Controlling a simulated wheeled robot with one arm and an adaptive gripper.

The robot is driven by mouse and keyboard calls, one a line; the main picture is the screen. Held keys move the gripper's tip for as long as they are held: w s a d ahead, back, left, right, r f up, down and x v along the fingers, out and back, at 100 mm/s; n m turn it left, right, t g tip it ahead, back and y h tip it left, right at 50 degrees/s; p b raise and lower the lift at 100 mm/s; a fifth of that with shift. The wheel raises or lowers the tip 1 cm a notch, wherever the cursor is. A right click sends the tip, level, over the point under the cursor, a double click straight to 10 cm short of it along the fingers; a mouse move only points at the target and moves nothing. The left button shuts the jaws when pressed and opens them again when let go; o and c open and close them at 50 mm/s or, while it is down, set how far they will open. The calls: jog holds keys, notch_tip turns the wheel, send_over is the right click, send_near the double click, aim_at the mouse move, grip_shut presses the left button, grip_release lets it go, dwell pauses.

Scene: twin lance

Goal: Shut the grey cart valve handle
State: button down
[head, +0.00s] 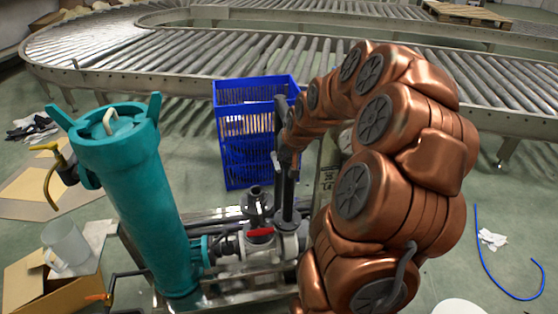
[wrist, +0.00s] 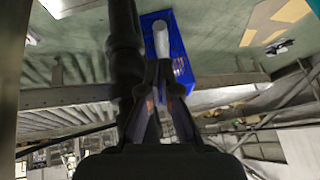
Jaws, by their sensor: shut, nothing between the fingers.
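A teal filter cylinder (head: 130,190) stands on a metal cart (head: 245,286), with dark grey and white piping to its right. A red valve handle (head: 258,232) lies on that piping. A dark upright pipe (head: 287,190) rises from it; a dark pipe also stands left of my fingers in the wrist view (wrist: 125,50). My gripper (wrist: 164,70) is shut and empty, close beside this pipe. A pale grey bar (wrist: 160,40) shows at its fingertips; it may be the grey handle, but I cannot tell whether they touch. In the head view I cannot make out a grey handle.
A blue crate (head: 231,152) stands on the floor behind the cart. A roller conveyor (head: 175,55) crosses the back. A yellow-handled fitting (head: 47,150) and a cardboard box (head: 40,283) are at the left. A blue hose (head: 490,270) lies at the right.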

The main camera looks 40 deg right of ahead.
jog(key=s+a+f+v, duration=0.1)
jog(key=v, duration=1)
jog(key=shift+s+r+b, duration=0.2)
jog(key=shift+b, duration=0.2)
jog(key=s+a+f+n+g+y, duration=0.1)
jog(key=s+a+f+n+g, duration=0.15)
jog(key=a, duration=0.55)
jog(key=s+a+f+n+g+y, duration=0.1)
jog(key=s+a, duration=0.3)
jog(key=a, duration=0.4)
jog(key=s+a+f+n+g, duration=0.1)
jog(key=s+a+n+g, duration=0.15)
jog(key=s+a, duration=0.45)
jog(key=s+a+f+n+g, duration=0.1)
jog(key=s+a+g, duration=0.2)
jog(key=s, duration=0.8)
jog(key=s+p+v, duration=0.3)
jog(key=p+v, duration=1.1)
jog(key=shift+w+a+r+t+h, duration=0.3)
jog(key=shift+a+r+t, duration=0.1)
jog(key=shift+a+r, duration=0.1)
jog(key=c, duration=1.9)
grip_release()
